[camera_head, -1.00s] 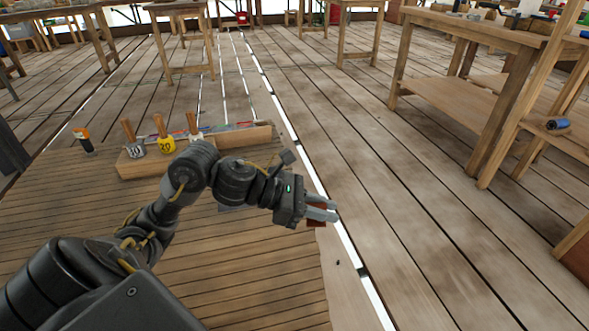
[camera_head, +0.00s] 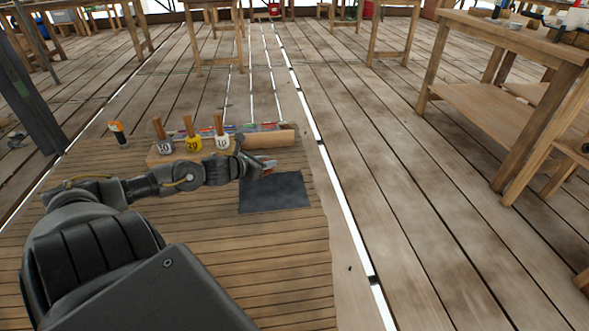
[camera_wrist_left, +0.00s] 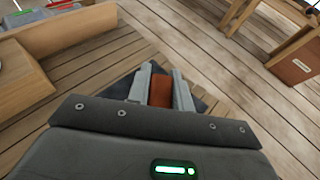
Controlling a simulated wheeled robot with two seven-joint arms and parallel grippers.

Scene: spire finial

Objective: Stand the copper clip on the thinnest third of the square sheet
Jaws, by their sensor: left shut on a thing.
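My left gripper (camera_head: 266,167) is shut on the copper clip (camera_wrist_left: 160,92), a reddish-brown piece between its two fingers in the left wrist view. In the head view only a small part of the clip shows at the fingertips. The gripper is over the far edge of the dark grey square sheet (camera_head: 275,196), which lies flat on the slatted wooden top. In the wrist view the sheet (camera_wrist_left: 203,104) is mostly hidden behind the fingers. I cannot tell from these views which third of the sheet is thinnest. My right gripper is not in view.
The slatted top (camera_head: 270,262) in front of the sheet is clear.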

